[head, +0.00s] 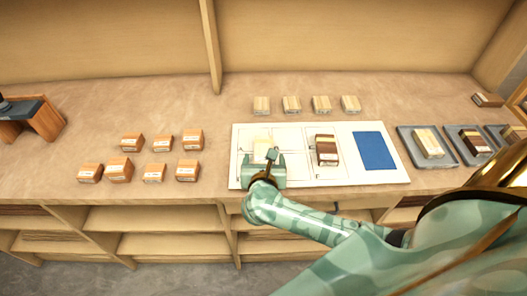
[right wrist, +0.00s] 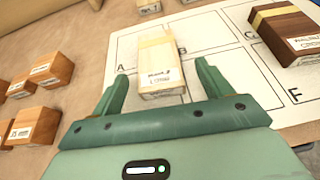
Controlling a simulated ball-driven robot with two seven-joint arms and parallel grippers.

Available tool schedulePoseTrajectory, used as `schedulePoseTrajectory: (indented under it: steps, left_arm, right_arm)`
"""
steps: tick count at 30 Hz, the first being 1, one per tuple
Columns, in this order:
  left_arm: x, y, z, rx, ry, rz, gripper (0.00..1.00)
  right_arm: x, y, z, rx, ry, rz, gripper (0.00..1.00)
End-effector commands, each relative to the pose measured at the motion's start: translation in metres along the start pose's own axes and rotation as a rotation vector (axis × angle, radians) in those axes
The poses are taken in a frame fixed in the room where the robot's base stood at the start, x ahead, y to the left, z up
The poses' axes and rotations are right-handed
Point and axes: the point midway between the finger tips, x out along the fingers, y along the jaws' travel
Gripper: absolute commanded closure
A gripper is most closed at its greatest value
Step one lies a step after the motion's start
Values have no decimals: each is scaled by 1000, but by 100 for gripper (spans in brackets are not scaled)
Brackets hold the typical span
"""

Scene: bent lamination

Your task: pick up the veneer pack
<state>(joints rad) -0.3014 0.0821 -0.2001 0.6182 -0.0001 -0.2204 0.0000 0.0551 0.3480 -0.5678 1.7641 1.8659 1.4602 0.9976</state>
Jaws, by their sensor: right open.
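A pale block-shaped veneer pack (head: 262,145) with a white end label lies on the white lettered board (head: 345,181). In the right wrist view the pack (right wrist: 160,60) lies across the lines near letters A and B. My right gripper (head: 264,163) is open at the pack's near end. In the wrist view its two fingers (right wrist: 160,78) stand on either side of the labelled end, with visible gaps. A dark brown pack (head: 326,150) with a pale band, labelled walnut, lies further right on the board. My left gripper is not in view.
A blue rectangle (head: 375,151) covers the board's right part. Several orange-brown blocks (head: 120,170) stand to the left, and a row of pale blocks (head: 292,104) stands behind. Grey trays (head: 407,133) holding packs are at the right. A dark-topped wooden stand (head: 45,122) is far left.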

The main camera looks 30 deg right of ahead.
Motion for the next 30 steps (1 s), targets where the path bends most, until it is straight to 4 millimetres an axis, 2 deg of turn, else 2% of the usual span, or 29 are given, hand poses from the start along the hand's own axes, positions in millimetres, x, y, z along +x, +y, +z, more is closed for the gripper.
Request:
schedulePoseTrajectory:
  steps: [9, 17, 18, 23, 30]
  left_arm:
    - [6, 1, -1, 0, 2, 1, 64]
    - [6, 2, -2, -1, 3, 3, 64]
    - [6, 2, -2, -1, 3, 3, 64]
    - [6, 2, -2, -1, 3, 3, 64]
    - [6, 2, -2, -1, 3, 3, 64]
  right_arm:
    - [46, 1, 6, -3, -3, -1, 22]
    - [50, 2, 7, -1, -1, 1, 22]
    - [50, 2, 7, -1, -1, 0, 27]
    - [50, 2, 7, -1, -1, 0, 72]
    - [50, 2, 7, -1, -1, 0, 72]
